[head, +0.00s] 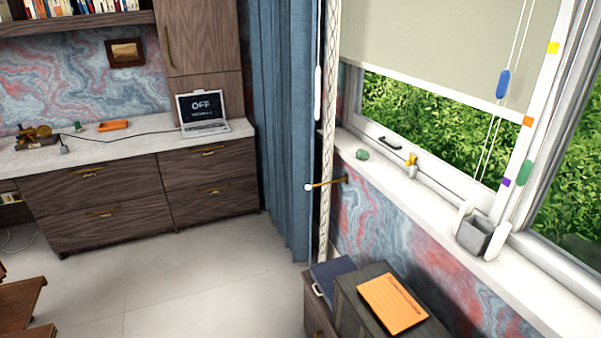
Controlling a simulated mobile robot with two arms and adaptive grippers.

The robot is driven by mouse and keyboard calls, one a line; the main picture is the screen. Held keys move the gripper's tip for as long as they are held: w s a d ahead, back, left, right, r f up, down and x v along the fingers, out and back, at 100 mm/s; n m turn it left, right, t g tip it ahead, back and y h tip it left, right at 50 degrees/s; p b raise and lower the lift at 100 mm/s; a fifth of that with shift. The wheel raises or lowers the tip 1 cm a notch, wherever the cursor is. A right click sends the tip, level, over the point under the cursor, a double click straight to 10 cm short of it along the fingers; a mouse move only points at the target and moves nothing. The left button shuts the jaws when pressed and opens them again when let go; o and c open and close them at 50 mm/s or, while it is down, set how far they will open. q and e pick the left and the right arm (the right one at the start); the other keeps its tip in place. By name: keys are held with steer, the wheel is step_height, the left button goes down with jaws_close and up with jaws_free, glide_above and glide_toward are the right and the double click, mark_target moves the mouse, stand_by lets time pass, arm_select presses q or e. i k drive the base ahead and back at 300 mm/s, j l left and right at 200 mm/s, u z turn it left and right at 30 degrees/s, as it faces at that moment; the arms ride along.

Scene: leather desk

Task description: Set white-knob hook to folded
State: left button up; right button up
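The white-knob hook (326,184) is a thin brass arm on the marbled wall below the window sill. It sticks out to the left from its wall mount, with a round white knob (308,187) at its free end. The arm passes in front of a pale braided cord or strip (328,150) by the blue curtain; I cannot tell whether they touch. Neither of my grippers is in view.
Below the hook stand a dark cabinet (352,300) with an orange notepad (393,303) and a dark blue item (330,271). The sill (400,184) holds a green stone (362,154) and a grey box (473,238). A blue curtain (283,120) hangs left. The floor (190,290) is clear.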

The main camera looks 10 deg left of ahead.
mark_target(308, 187)
steer(key=i+j+u, duration=0.1)
steer(key=i+j, duration=0.2)
steer(key=i+j+z, duration=0.2)
steer(key=i+j, duration=0.2)
steer(key=i, duration=0.15)
steer(key=i+j+z, duration=0.2)
steer(key=i+j, duration=0.35)
steer(key=i+j+z, duration=0.2)
steer(key=i+j, duration=0.35)
steer(key=i+j+z, duration=0.2)
steer(key=i+j, duration=0.25)
steer(key=j, duration=0.25)
